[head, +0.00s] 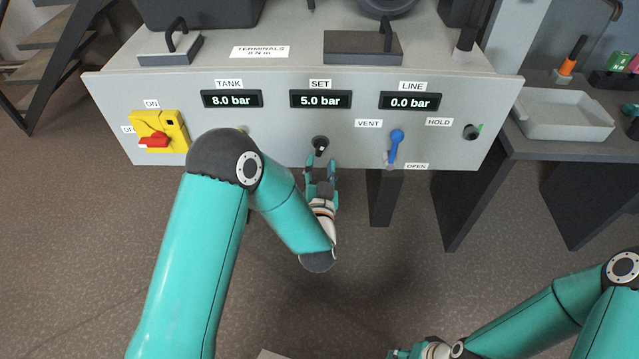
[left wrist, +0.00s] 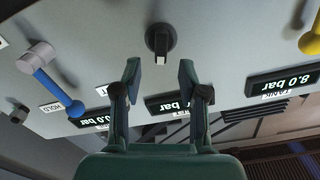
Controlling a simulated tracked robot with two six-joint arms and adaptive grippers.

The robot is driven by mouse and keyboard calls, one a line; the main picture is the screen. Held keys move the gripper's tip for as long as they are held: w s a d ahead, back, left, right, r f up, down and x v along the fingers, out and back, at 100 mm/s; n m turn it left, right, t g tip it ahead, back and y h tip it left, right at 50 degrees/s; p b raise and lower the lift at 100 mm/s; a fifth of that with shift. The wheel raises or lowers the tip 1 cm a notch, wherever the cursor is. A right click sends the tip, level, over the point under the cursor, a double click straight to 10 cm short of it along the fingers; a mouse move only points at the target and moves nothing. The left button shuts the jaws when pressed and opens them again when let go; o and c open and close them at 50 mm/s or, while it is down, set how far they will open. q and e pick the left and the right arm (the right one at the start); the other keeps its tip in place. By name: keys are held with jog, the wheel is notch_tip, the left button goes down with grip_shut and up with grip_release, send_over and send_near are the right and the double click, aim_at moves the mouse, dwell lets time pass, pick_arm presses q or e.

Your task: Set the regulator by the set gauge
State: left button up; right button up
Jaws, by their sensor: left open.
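The regulator knob (head: 320,144) is black with a pale pointer and sits under the SET gauge (head: 320,99), which reads 5.0 bar. The TANK gauge (head: 232,99) reads 8.0 bar and the LINE gauge (head: 409,101) reads 0.0 bar. My left gripper (head: 321,168) is just in front of the knob. In the left wrist view the gripper (left wrist: 160,80) is open, with the knob (left wrist: 160,40) ahead of the fingertips, apart from them. My right gripper (head: 405,352) is low at the bottom edge, partly cut off; its jaws are unclear.
A blue-handled valve (head: 396,146) is right of the knob, between VENT, HOLD and OPEN labels. A yellow switch with a red handle (head: 154,141) is at the left. A grey tray (head: 563,115) stands on the side table. The floor before the panel is clear.

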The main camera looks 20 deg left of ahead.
pick_arm(q)
jog(key=v, duration=0.6)
dwell(0.3)
jog(key=a+f+n+g+y, duration=0.1)
jog(key=a+f+g+y, duration=0.1)
jog(key=a+f, duration=0.35)
jog(key=s+f+g+h, duration=0.5)
jog(key=s+f, duration=0.1)
jog(key=f, duration=0.5)
jog(key=s+d+f+n+g+h, duration=0.1)
jog(key=s+d+f+g+h, duration=0.3)
jog(key=s, duration=0.5)
jog(key=s+d+f+g+h, duration=0.25)
jog(key=s+d+g, duration=0.3)
jog(key=s, duration=0.35)
notch_tip(320, 180, up, 27)
jog(key=p, duration=2.8)
jog(key=shift+s+a+n, duration=0.15)
jog(key=shift+a+n, duration=0.15)
jog(key=shift+a, duration=0.2)
